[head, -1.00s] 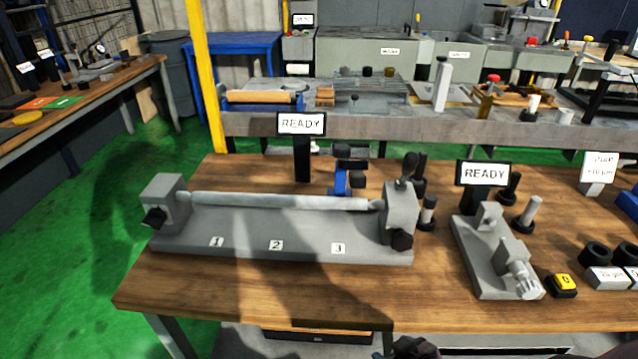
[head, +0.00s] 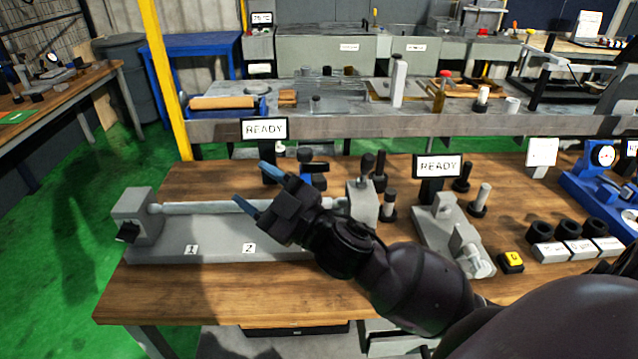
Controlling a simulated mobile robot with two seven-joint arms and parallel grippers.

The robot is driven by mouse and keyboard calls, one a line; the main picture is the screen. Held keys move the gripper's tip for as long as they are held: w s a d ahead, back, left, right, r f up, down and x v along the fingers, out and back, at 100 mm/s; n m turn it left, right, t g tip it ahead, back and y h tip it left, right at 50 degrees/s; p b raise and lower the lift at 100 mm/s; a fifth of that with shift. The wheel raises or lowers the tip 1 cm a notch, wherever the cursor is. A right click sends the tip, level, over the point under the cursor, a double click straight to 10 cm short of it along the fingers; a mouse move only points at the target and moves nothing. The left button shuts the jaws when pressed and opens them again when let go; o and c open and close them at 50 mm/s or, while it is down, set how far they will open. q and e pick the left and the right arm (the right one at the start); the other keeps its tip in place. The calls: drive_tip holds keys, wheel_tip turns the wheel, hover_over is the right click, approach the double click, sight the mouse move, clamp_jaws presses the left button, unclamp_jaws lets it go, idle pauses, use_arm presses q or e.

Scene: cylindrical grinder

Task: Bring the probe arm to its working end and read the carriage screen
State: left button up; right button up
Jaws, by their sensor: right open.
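A blue and black piece with a black knob (head: 314,168), likely the carriage with the probe arm, sits just right of the screen's post. It is partly hidden by my right gripper. A pale round bar (head: 195,208) lies between the end blocks of the grey fixture (head: 165,247). My right gripper (head: 257,188) is open with blue fingertips, in front of the bar in this view, apart from the blue piece and empty. My left gripper is out of view.
A second screen (head: 437,166) reading "READY" stands behind a smaller grey gauge (head: 450,230). A yellow button (head: 511,261), black rings (head: 567,230) and a blue dial stand (head: 600,180) are at right. The wooden bench front (head: 190,295) is clear.

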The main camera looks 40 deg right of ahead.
drive_tip(key=a+r+n+g+y, duration=0.3)
drive_tip(key=a+n+g+y, duration=0.2)
drive_tip(key=n+y, duration=0.3)
drive_tip(key=n+g+h, duration=1)
drive_tip(key=g+h, duration=0.5)
drive_tip(key=h, duration=0.2)
hover_over(319, 177)
drive_tip(key=shift+a+r, duration=0.1)
drive_tip(key=shift+r, duration=0.1)
wheel_tip(319, 177, down, 11)
drive_tip(key=shift+r+p, duration=0.15)
drive_tip(key=shift+p, duration=0.15)
clamp_jaws()
